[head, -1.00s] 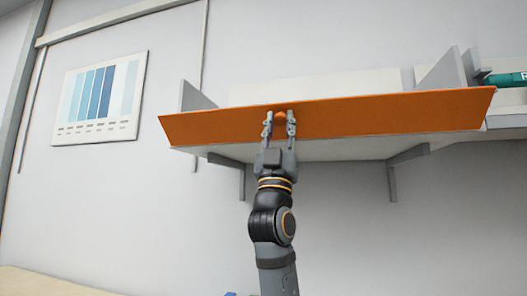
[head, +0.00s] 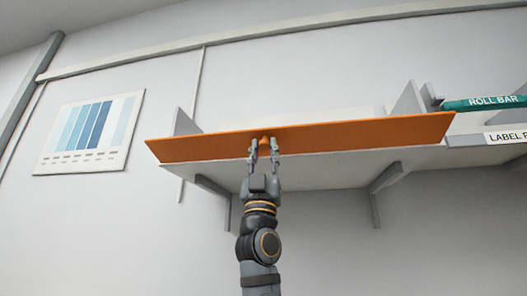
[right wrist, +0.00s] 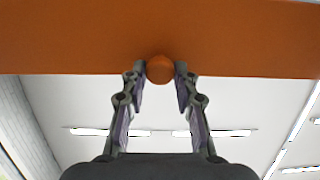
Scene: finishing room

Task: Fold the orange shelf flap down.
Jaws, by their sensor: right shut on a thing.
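The orange shelf flap (head: 350,135) is a long panel along the front of a wall shelf (head: 330,170). In the head view it is tilted, and it spans nearly the whole shelf front. A round orange knob (right wrist: 160,69) is on the flap, left of its middle in the head view. My right gripper (head: 264,147) reaches up from below and is shut on the knob, with one finger on each side of it. In the right wrist view the fingers (right wrist: 160,75) flank the knob and the flap (right wrist: 70,35) fills the top. My left gripper is out of view.
Grey brackets (head: 385,178) hold the shelf from below. Upright grey dividers (head: 410,100) stand behind the flap. A teal roll bar (head: 490,103) and a label rail (head: 505,138) are at the right. A blue colour chart (head: 90,132) hangs at the left. The space below the shelf is clear.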

